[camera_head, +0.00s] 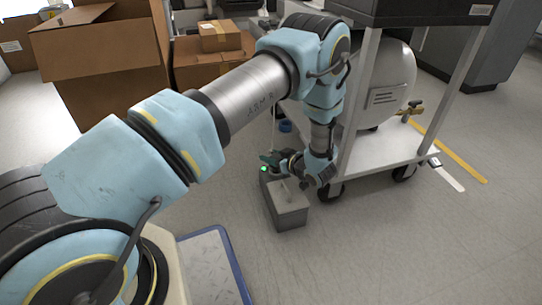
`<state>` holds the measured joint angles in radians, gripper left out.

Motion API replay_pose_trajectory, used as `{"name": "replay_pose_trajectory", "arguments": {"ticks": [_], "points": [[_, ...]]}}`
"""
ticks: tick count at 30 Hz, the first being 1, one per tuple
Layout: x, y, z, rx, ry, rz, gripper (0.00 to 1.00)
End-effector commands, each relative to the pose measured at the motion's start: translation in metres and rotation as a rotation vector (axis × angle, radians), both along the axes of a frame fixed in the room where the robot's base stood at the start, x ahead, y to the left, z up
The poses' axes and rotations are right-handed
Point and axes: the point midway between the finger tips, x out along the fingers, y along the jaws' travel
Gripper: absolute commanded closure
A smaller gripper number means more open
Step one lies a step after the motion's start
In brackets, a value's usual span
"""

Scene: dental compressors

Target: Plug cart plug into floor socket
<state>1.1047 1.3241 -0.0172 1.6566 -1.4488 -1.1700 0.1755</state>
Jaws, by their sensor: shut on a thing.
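My arm reaches over the floor and bends down to my gripper (280,164), which is small in view and partly hidden by my own wrist. It is shut on a small dark green piece (270,159), which looks like the cart plug. A thin pale cable seems to rise from there. The floor socket looks to be the grey box (290,212) on the floor, just below my gripper. A green light (263,169) shows at its far left end. I cannot tell whether the plug is seated in the socket or only close above it.
The white wheeled cart (385,150) with a pale tank (388,88) stands right beside the box. Cardboard boxes (100,65) are stacked at the back left. A blue-edged platform (213,268) lies at the lower left. The floor at the lower right is clear.

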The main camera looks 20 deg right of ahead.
Motion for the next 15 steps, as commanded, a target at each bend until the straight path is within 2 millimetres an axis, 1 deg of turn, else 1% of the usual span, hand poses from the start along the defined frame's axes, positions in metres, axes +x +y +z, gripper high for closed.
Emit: {"name": "replay_pose_trajectory", "arguments": {"ticks": [5,6,9,15], "points": [[0.0001,-0.0001,-0.0039,0.000,0.000,0.000,1.00],[0.0002,-0.0002,-0.0039,-0.001,0.000,0.000,0.52],[0.0002,-0.0002,-0.0034,-0.001,0.000,0.000,0.41],[0.0000,0.0000,-0.0037,0.000,0.000,0.000,0.41]]}}
